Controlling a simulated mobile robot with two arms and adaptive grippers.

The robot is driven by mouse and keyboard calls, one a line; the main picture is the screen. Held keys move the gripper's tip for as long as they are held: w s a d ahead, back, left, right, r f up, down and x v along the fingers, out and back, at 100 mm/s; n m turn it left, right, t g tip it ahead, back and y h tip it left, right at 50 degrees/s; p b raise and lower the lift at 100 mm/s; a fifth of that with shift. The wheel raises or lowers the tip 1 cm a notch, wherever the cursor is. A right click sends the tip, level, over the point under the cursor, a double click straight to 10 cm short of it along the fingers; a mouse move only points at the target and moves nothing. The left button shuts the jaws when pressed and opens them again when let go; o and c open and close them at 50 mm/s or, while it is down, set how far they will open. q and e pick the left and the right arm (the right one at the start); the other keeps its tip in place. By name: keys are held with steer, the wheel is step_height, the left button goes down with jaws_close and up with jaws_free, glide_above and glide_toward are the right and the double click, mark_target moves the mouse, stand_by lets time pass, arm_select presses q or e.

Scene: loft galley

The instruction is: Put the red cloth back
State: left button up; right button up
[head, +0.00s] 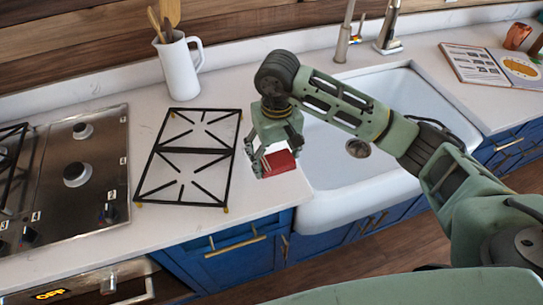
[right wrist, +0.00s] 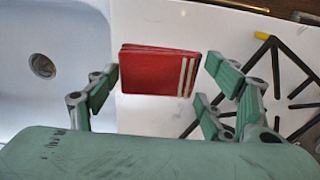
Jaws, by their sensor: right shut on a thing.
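The red cloth (head: 281,163) is folded into a flat pad with white stripes near one edge. In the right wrist view the cloth (right wrist: 153,72) lies between the finger pads. My right gripper (head: 272,154) is shut on it, at the counter strip between the sink and the loose black grate. The right gripper also shows in the right wrist view (right wrist: 161,70). I cannot tell whether the cloth touches the counter. My left gripper is not in view.
The white sink (head: 328,178) is right of the cloth. A black grate (head: 185,180) lies on the counter to its left, beside the steel cooktop (head: 108,160). A white pitcher with wooden utensils (head: 180,72) stands behind. An open book (head: 470,65) lies right of the sink.

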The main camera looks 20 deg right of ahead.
mark_target(271, 161)
steer(key=shift+w+a+f, duration=0.15)
steer(key=shift+w+f, duration=0.25)
steer(key=shift+w, duration=0.15)
steer(key=shift+w+a+f, duration=0.1)
steer(key=shift+w+f, duration=0.25)
steer(key=shift+w, duration=0.2)
step_height(271, 161, down, 3)
steer(key=shift+p, duration=1.25)
steer(key=shift+f, duration=0.5)
steer(key=shift+f+b, duration=0.2)
steer(key=shift+b, duration=0.1)
steer(key=o, duration=1.3)
steer(key=shift+o, duration=0.2)
steer(key=shift+r, duration=0.1)
